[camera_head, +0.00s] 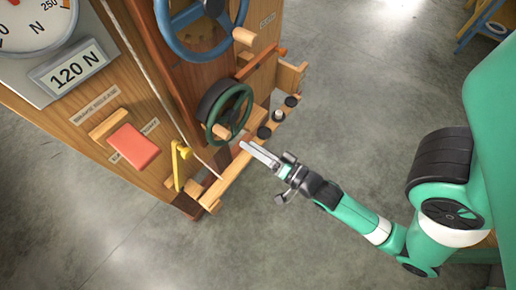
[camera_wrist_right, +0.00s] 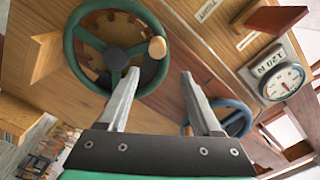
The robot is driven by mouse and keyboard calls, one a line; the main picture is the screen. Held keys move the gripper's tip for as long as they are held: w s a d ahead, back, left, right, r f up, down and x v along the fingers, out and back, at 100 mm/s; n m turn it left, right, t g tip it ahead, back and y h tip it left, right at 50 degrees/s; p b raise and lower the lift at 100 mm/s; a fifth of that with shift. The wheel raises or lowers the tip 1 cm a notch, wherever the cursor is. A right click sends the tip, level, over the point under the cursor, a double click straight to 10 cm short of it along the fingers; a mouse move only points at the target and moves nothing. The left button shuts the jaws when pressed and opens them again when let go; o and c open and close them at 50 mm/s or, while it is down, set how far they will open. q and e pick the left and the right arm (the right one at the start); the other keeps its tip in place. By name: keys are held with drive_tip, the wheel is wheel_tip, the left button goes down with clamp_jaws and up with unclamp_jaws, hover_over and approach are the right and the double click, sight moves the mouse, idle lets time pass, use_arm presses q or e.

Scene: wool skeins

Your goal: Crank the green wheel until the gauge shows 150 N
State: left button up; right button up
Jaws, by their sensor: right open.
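The green wheel (camera_head: 229,114) sits on the wooden machine front, with a pale wooden crank knob (camera_head: 220,131) at its lower left in the head view. The wheel (camera_wrist_right: 116,58) and its knob (camera_wrist_right: 157,47) also show in the right wrist view. My right gripper (camera_head: 246,148) is open and empty, just below and right of the knob; in the wrist view its fingers (camera_wrist_right: 160,73) point toward the knob, which is beyond the tips and not between them. The display (camera_head: 78,68) under the round dial (camera_head: 35,22) reads 120 N. My left gripper is out of view.
A blue wheel (camera_head: 199,45) is above the green one. A wooden ledge (camera_head: 228,183) juts out below. A yellow hook (camera_head: 181,165), a cord and a red block (camera_head: 133,146) are to the left. Open concrete floor (camera_head: 330,90) lies to the right.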

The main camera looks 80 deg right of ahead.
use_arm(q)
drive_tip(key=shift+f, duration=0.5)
use_arm(e)
drive_tip(key=shift+v, duration=0.9)
